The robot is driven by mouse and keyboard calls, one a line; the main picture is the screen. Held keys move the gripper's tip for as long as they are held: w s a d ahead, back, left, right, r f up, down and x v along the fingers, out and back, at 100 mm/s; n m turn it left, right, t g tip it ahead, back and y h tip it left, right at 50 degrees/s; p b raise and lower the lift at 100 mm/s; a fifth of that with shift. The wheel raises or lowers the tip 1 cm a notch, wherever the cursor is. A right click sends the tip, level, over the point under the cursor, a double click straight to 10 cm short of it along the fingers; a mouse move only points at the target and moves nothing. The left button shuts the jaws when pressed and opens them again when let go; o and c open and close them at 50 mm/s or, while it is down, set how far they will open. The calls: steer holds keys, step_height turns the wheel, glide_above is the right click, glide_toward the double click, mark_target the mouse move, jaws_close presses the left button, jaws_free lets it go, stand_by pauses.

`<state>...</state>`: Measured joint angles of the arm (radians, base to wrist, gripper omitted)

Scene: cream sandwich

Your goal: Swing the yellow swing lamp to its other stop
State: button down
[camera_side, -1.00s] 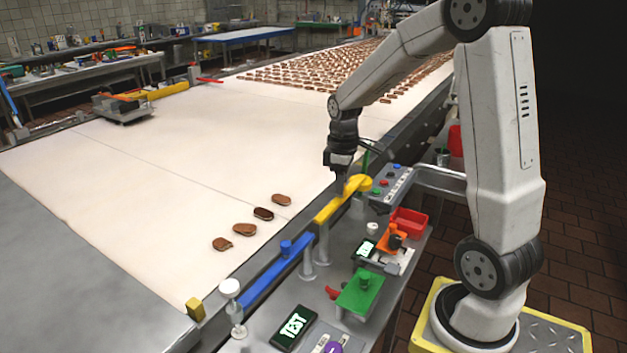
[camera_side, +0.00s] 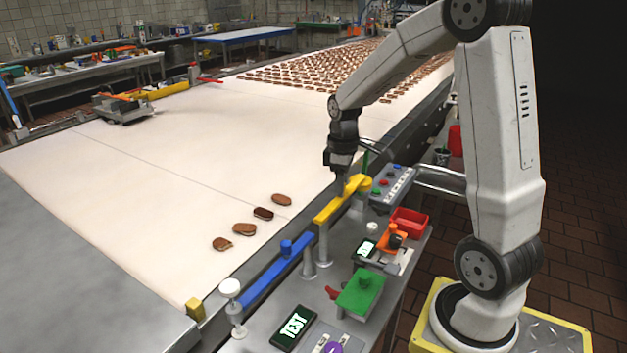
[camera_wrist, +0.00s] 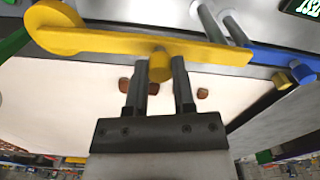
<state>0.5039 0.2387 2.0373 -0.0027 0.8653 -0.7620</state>
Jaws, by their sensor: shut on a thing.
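The yellow swing lamp (camera_side: 330,208) is a flat yellow bar with a round yellow end, set along the near edge of the white belt, beside grey posts. In the wrist view the lamp (camera_wrist: 205,47) spans the top of the picture, its round end at the left and its narrow end at the right. A yellow knob (camera_wrist: 160,66) sticks out from the bar. My gripper (camera_wrist: 161,68) is shut on this knob, one dark finger on each side. In the side view my gripper (camera_side: 343,182) is at the bar near the round end; the fingertips are hard to see there.
A blue bar (camera_side: 270,272) continues the line toward the front, near a white-topped post (camera_side: 230,288). A grey button box (camera_side: 393,188), red bin (camera_side: 409,222), orange fixture (camera_side: 392,240) and green block (camera_side: 361,291) crowd the side table. Several brown sandwiches (camera_side: 263,213) lie on the belt.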

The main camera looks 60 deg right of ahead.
steer(key=shift+w+r, duration=0.1)
steer(key=shift+w, duration=0.1)
stand_by(0.6)
steer(key=w+a+n, duration=0.7)
steer(key=n, duration=1.1)
steer(key=shift+a, duration=0.3)
steer(key=shift+w, duration=0.1)
steer(key=shift+c, duration=2.2)
jaws_free()
step_height(320, 180, up, 8)
steer(key=shift+a+f, duration=0.1)
steer(key=shift+f, duration=0.1)
